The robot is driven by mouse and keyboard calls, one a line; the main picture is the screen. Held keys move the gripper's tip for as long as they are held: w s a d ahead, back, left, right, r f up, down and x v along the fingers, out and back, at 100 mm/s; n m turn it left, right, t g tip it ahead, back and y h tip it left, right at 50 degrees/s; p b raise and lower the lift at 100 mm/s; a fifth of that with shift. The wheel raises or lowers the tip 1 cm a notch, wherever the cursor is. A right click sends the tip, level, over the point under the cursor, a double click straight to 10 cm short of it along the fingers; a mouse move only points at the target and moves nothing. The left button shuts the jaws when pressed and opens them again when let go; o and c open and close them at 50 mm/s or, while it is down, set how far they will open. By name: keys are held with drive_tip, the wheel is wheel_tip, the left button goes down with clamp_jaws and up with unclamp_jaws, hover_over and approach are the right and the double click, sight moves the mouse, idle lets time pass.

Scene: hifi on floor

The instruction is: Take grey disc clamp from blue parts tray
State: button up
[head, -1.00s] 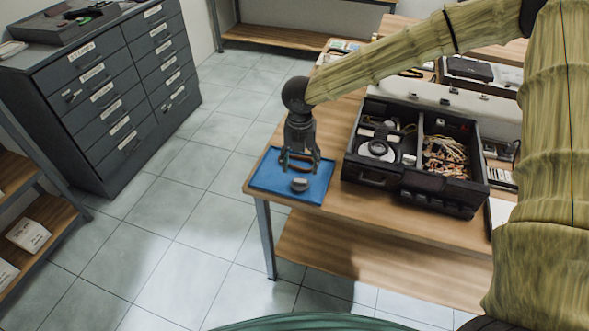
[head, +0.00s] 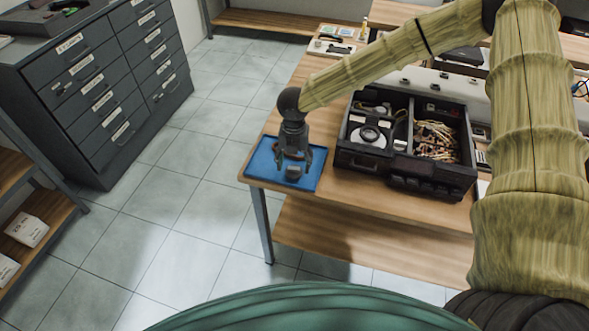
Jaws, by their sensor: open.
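The blue parts tray (head: 263,168) lies on the front left corner of the wooden table. The small grey disc clamp (head: 293,173) sits in the tray and is partly covered by my gripper. My gripper (head: 293,174) is open and points down over the tray. In this view its fingertips appear on either side of the clamp. I cannot tell whether the fingers touch it.
A black divided case (head: 362,160) with a disc, cables and small parts stands on the table right of the tray. A grey drawer cabinet (head: 105,90) stands at the left. The tiled floor (head: 195,215) between is clear.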

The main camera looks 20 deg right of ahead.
sight(294, 168)
drive_tip(key=f, duration=0.2)
drive_tip(key=shift+w+f+p, duration=0.2)
drive_tip(key=shift+f+p, duration=0.2)
drive_tip(key=shift+s+f, duration=0.15)
drive_tip(key=shift+f, duration=0.05)
drive_tip(key=c, duration=0.8)
